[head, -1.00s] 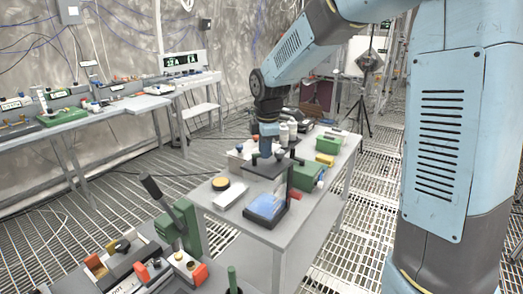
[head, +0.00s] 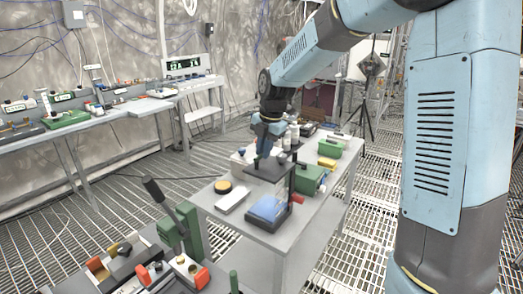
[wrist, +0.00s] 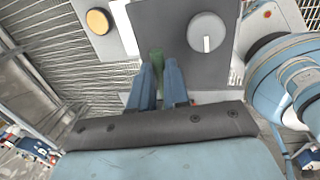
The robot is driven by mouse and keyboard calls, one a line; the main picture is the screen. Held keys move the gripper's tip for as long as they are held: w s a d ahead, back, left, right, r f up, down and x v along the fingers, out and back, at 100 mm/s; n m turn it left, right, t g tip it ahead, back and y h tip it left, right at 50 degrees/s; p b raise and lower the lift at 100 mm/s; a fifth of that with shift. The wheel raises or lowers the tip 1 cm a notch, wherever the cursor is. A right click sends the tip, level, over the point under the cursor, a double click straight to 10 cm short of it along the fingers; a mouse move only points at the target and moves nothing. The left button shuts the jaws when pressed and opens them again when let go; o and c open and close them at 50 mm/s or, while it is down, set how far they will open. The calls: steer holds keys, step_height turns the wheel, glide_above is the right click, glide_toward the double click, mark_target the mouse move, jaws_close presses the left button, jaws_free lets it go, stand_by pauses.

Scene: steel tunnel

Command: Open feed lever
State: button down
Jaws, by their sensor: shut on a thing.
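A dark grey stand (head: 268,172) with a flat top plate is on the grey table. The plate also shows in the wrist view (wrist: 180,22), with a round grey dial (wrist: 207,32) bearing a white mark. A small green handle (wrist: 157,56) is at the plate's near left edge, between my fingertips; I take it for the feed lever. My gripper (head: 259,155) is over the stand, tilted, and shut on this handle. The fingers hide part of it in the wrist view (wrist: 160,82).
A yellow-topped round piece (head: 222,187) and a white box (head: 233,200) are left of the stand. Green boxes (head: 311,180) and white bottles (head: 290,135) crowd its right and back. A black lever (head: 160,196) on a green bracket rises in front.

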mark_target(272, 167)
steer(key=shift+w+d+r, duration=0.2)
steer(key=shift+w, duration=0.15)
steer(key=c, duration=1.4)
jaws_free()
steer(key=o, duration=0.3)
steer(key=shift+s+a+f, duration=0.1)
step_height(272, 167, up, 13)
steer(key=s+d, duration=0.1)
steer(key=d, duration=0.1)
steer(key=shift+s, duration=0.3)
